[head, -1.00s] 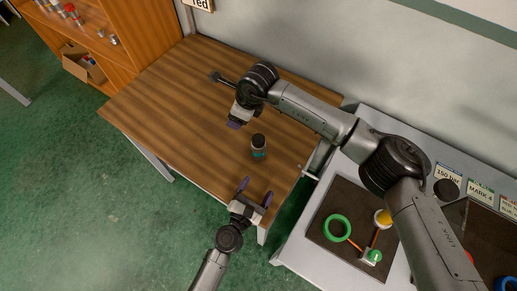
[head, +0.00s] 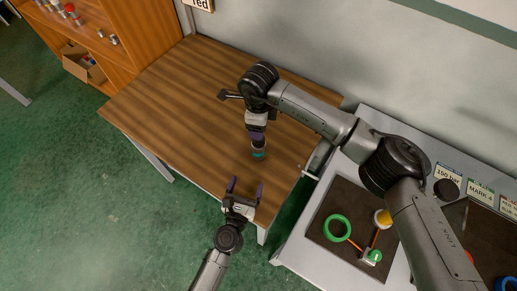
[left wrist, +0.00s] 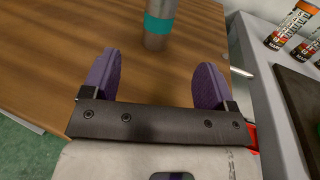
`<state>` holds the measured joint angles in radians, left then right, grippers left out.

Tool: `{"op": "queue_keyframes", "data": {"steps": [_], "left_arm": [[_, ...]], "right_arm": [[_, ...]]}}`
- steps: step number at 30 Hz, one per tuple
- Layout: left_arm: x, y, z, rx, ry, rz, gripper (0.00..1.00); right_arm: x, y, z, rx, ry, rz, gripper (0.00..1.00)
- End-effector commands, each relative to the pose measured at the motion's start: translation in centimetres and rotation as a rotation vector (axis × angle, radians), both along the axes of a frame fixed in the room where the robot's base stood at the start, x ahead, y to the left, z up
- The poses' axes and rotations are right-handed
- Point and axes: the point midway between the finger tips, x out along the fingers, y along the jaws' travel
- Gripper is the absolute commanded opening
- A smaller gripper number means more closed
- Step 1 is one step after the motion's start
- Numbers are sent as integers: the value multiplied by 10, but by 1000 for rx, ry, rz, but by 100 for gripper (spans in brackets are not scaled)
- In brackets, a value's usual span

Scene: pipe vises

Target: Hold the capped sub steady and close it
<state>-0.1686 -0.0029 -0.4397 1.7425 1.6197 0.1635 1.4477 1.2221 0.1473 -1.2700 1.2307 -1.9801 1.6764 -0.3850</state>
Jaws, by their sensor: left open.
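The capped sub (head: 259,153) stands upright on the wooden table, grey with a teal band. The left wrist view shows its lower body and teal band (left wrist: 158,24) beyond my fingers; its top is out of frame there. My left gripper (head: 246,187) is open and empty, at the table's front edge, with its purple fingers pointing at the sub and a gap between. My right gripper (head: 257,138) points down at the top of the sub and hides the cap. I cannot tell whether its fingers are closed on it.
The wooden table (head: 170,100) is clear to the left. On the right, a grey bench has a dark mat (head: 325,228) with a green ring (head: 337,228) and a yellow-topped part (head: 383,218). Several labelled cans (left wrist: 290,25) stand on the bench. A shelf (head: 130,30) is behind left.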

Motion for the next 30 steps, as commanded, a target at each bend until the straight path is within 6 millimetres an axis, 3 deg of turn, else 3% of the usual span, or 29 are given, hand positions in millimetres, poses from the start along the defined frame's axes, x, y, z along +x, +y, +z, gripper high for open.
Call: {"op": "queue_keyframes", "data": {"steps": [8, 21, 30], "left_arm": [[15, -4, 1, 1, -2, 0, 80], [88, -25, 1, 3, -3, -2, 80], [122, -34, 0, 3, -1, -1, 80]], "right_arm": [[0, 0, 0, 1, 0, -1, 64], [0, 0, 0, 1, 0, -1, 64], [0, 0, 0, 1, 0, -1, 64]]}}
